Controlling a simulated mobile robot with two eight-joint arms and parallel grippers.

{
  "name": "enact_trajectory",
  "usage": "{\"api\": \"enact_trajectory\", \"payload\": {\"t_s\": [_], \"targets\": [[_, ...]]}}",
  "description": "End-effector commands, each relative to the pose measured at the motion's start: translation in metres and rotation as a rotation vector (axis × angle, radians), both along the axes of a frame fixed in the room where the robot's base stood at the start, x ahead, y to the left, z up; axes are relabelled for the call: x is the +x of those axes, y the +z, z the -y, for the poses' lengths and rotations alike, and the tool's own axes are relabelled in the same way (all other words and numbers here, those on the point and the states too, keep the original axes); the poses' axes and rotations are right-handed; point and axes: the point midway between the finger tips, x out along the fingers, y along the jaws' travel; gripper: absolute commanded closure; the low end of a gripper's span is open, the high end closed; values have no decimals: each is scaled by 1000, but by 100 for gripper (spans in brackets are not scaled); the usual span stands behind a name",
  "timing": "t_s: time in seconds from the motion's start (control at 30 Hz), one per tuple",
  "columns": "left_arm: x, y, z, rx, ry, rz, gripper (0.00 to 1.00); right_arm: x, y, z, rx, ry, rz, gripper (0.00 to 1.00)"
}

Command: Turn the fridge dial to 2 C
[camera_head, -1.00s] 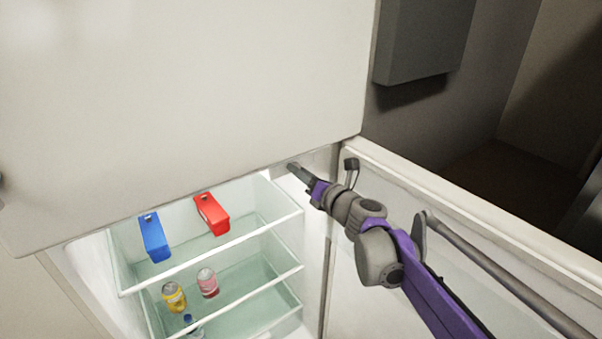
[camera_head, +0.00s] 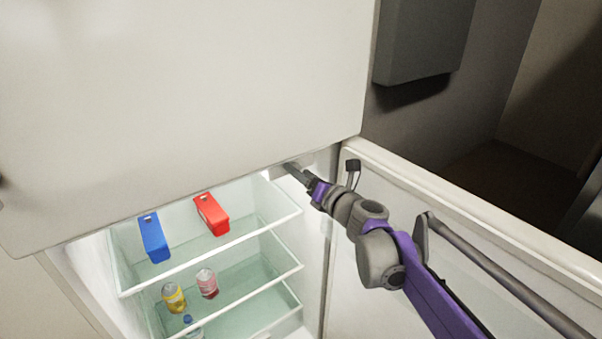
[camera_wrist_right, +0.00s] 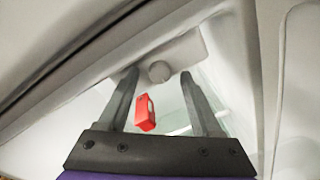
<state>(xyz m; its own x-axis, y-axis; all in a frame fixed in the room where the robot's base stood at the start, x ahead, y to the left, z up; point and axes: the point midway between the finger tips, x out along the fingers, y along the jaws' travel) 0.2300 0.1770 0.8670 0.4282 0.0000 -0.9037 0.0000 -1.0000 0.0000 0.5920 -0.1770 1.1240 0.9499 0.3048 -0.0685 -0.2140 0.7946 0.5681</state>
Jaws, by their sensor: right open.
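The fridge dial (camera_wrist_right: 159,71) is a small round grey knob on a pale housing (camera_wrist_right: 190,50) under the top of the fridge, seen in the right wrist view. My right gripper (camera_wrist_right: 158,73) is open, with one finger on each side of the dial in that view. Whether the fingers touch it I cannot tell. In the head view my right gripper (camera_head: 290,168) reaches in under the upper door's lower edge, and the dial is hidden there. No dial markings are readable. My left gripper is not in view.
The upper door (camera_head: 190,90) is shut above the gripper. The open lower door (camera_head: 470,215) stands at the right behind my arm.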

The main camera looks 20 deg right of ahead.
Motion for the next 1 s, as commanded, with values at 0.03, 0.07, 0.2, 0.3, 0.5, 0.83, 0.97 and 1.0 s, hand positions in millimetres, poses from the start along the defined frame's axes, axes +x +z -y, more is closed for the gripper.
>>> {"api": "enact_trajectory", "payload": {"t_s": [0.03, 0.07, 0.2, 0.3, 0.5, 0.83, 0.97, 1.0], "targets": [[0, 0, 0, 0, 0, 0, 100, -5, 0, 2, 0, -1, 0, 34], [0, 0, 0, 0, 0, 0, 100, -9, 1, 3, -1, -2, 0, 34], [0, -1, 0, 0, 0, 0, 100, -35, 2, 12, 0, -4, 0, 34], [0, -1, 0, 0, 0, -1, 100, -55, 3, 18, 0, -4, 0, 34], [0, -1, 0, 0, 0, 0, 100, -86, 6, 29, 0, -4, 0, 34], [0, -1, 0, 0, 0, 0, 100, -99, 7, 32, 1, -1, -1, 34], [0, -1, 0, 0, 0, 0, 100, -99, 7, 32, 1, 0, 0, 34], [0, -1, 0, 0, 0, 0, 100, -99, 7, 32, 1, 0, 0, 34]]}}
